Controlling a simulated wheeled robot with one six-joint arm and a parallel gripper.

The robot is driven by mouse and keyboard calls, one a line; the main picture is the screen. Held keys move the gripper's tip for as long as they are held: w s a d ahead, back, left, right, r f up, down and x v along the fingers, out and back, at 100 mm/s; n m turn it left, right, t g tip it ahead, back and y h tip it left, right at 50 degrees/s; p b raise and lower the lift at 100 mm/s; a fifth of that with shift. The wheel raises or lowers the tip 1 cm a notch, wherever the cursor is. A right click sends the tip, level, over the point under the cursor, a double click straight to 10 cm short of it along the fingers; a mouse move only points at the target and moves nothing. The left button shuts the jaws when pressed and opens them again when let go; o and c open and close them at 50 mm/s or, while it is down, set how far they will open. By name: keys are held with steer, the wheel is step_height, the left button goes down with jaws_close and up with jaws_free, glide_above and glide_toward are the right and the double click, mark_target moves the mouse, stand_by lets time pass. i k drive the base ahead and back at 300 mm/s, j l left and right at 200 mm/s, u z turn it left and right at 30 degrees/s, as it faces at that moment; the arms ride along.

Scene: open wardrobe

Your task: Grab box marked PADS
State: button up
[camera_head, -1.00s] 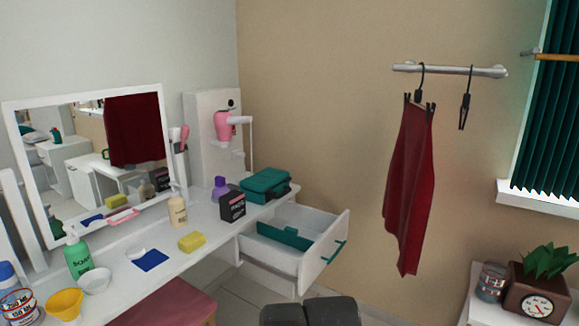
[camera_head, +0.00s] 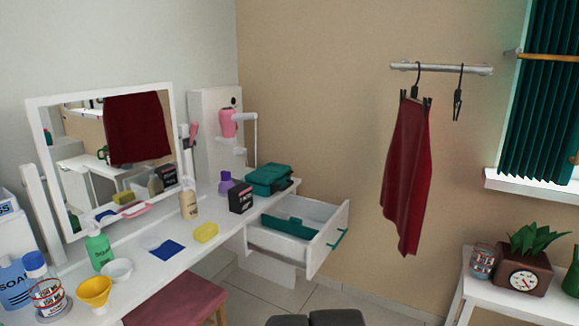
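A white box (camera_head: 8,206) is cut off by the left edge of the view, with dark letters that look like the end of a word, "DS". It stands on or behind a white surface left of the mirror; its full label is out of view. A small black box (camera_head: 240,198) with pinkish print stands on the dressing table (camera_head: 136,268); its print is too small to read. Two dark rounded parts of my own body show at the bottom edge. My gripper's fingers do not show.
An open drawer (camera_head: 332,232) juts out right of the table. A red stool (camera_head: 178,300) stands in front. A white side table (camera_head: 470,290) stands right. Floor between is clear.

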mark_target(241, 199)
steer(key=i+l, duration=0.2)
steer(key=l, duration=0.15)
steer(key=i+l, duration=0.25)
steer(key=i+j+z, duration=0.1)
steer(key=i+j, duration=0.25)
steer(key=l+z, duration=0.1)
steer(key=i, duration=0.05)
